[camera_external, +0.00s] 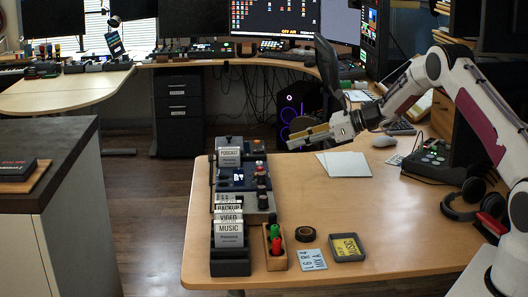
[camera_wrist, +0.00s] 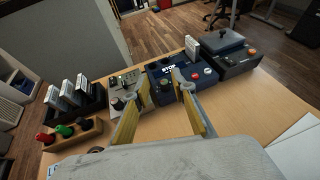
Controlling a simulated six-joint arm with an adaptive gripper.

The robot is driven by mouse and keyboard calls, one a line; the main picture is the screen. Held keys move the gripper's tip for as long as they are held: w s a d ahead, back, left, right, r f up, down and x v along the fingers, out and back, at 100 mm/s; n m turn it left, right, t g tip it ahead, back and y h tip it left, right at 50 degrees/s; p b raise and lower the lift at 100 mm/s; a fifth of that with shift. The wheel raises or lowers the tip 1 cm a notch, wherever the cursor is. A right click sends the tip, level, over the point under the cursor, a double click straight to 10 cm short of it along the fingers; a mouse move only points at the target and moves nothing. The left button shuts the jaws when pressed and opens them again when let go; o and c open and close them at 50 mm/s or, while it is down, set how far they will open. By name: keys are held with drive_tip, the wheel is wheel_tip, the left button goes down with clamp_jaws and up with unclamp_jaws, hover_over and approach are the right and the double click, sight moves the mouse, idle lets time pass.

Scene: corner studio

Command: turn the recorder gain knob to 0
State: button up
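A pale grey box (camera_wrist: 126,85) with a dark round knob (camera_wrist: 118,104) sits in the row of devices on the table. Its labels are too small to read, so I cannot tell whether this is the recorder gain knob or where it points. In the external view a dark knob (camera_external: 262,201) shows at the row's right side. My gripper (camera_external: 299,139) is above the table, to the right of the row and apart from it. Its yellow fingers also show in the wrist view (camera_wrist: 162,88), spread with nothing between them. They partly cover the devices.
Labelled cards stand in a black rack (camera_external: 231,268). A wooden holder (camera_external: 267,247) carries coloured pegs. A tape roll (camera_external: 305,234) lies nearby. The table's middle is clear.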

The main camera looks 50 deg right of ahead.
wheel_tip(320, 180, up, 4)
drive_tip(key=s+d+f+n+g+h, duration=0.3)
drive_tip(key=d+f+n+h, duration=0.1)
drive_tip(key=f+n, duration=0.2)
drive_tip(key=s+d+f+n+g+h, duration=0.2)
drive_tip(key=s+d+f+n+h, duration=0.1)
drive_tip(key=f+n+h, duration=0.25)
drive_tip(key=w+a+r+n+t+y, duration=0.1)
drive_tip(key=w+a+r+n+t, duration=0.25)
drive_tip(key=a+r+n, duration=0.4)
drive_tip(key=w+a+r+n+t+y, duration=0.25)
drive_tip(key=w+a+r+n, duration=0.2)
drive_tip(key=n, duration=0.55)
approach(261, 178)
drive_tip(key=w, duration=0.1)
drive_tip(key=w+f, duration=0.1)
drive_tip(key=shift+w+d+t+h, duration=0.3)
drive_tip(key=shift+t+h, duration=0.1)
